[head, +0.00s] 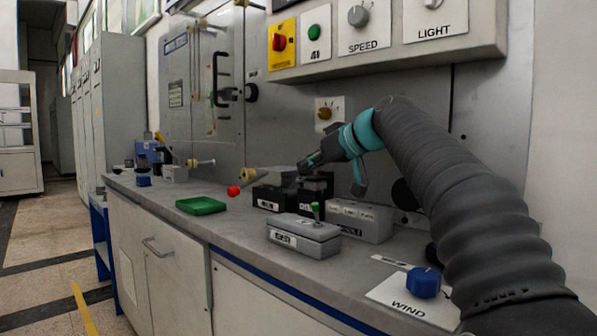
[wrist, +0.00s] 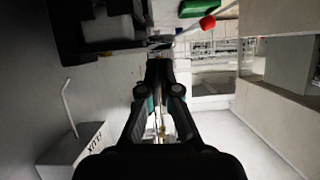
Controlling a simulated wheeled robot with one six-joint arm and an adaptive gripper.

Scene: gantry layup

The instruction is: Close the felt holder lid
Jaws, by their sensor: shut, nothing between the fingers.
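My gripper (head: 304,168) has its fingers together with nothing between them. In the head view it is just above two black boxes, a left one (head: 268,204) and a right one (head: 318,188). Their labels are too small to read, so I cannot tell for sure which is the felt holder. A grey plate-like part (head: 276,178) shows over the left black box; whether it is a raised lid is unclear. In the wrist view the fingertips (wrist: 158,64) are just below a black box (wrist: 78,38). I cannot tell whether they touch it.
A grey box with a green knob (head: 305,240) stands in front, and another grey box (head: 372,222) stands at right. A red ball on a rod (head: 233,190) is left of the black boxes. A green tray (head: 201,205) lies further left. Bare counter lies between.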

